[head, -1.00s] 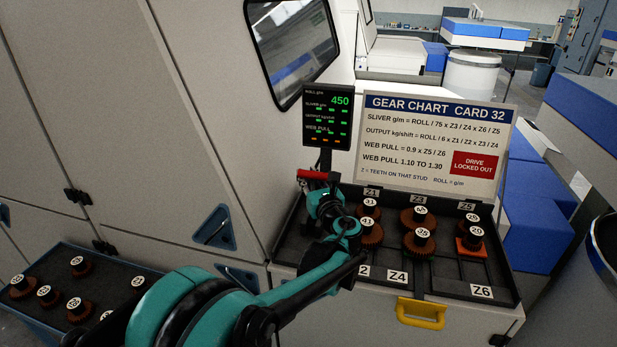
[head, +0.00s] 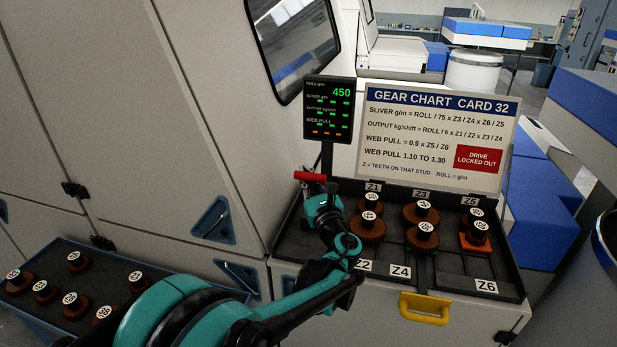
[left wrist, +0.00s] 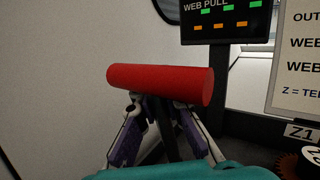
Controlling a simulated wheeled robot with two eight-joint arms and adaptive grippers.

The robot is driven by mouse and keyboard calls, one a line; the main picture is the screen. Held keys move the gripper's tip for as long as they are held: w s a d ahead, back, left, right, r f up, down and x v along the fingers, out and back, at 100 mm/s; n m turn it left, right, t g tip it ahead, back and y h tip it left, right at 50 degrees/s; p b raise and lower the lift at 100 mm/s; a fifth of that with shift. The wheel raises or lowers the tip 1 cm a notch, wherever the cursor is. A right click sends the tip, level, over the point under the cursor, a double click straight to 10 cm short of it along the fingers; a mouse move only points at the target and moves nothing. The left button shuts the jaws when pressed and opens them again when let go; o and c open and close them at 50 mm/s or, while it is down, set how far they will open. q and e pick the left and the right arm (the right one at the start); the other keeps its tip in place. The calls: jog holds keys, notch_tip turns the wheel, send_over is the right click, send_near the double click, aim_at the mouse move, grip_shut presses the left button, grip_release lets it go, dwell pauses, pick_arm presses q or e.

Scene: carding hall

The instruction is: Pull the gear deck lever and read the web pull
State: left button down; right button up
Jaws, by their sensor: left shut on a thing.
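The gear deck lever has a red cylindrical handle (head: 310,176) at the deck's back left corner. It also fills the middle of the left wrist view (left wrist: 160,84), with a dark stem below it. My left gripper (left wrist: 165,112) is shut on the lever, its fingers on either side just under the handle. In the head view the fingers (head: 316,190) are small and partly hidden by my arm. The display (head: 329,110) shows 450 in green for roll; its web pull row shows only orange marks. The gear chart (head: 436,135) reads web pull 1.10 to 1.30.
The gear deck (head: 320,245) holds several brown gears on labelled studs, with a yellow handle (head: 425,308) at its front. A blue-edged tray (head: 45,320) with loose gears lies at lower left. The pale machine wall (head: 160,150) stands close to my left arm.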

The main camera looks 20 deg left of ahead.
pick_arm(q)
jog(key=s+f+n+t+y+b, duration=0.1)
jog(key=s+f+n+y+b, duration=0.1)
jog(key=s+n+y+b, duration=0.2)
jog(key=shift+s+d+f+t+b, duration=0.15)
jog(key=shift+s+f+t+b, duration=0.15)
jog(key=shift+s+b, duration=1.15)
jog(key=shift+s+p, duration=0.3)
jog(key=shift+s, duration=0.15)
jog(key=c, duration=1.9)
grip_release()
jog(key=shift+c, duration=0.2)
jog(key=shift+o, duration=0.9)
jog(key=shift+s, duration=0.15)
jog(key=v, duration=1.2)
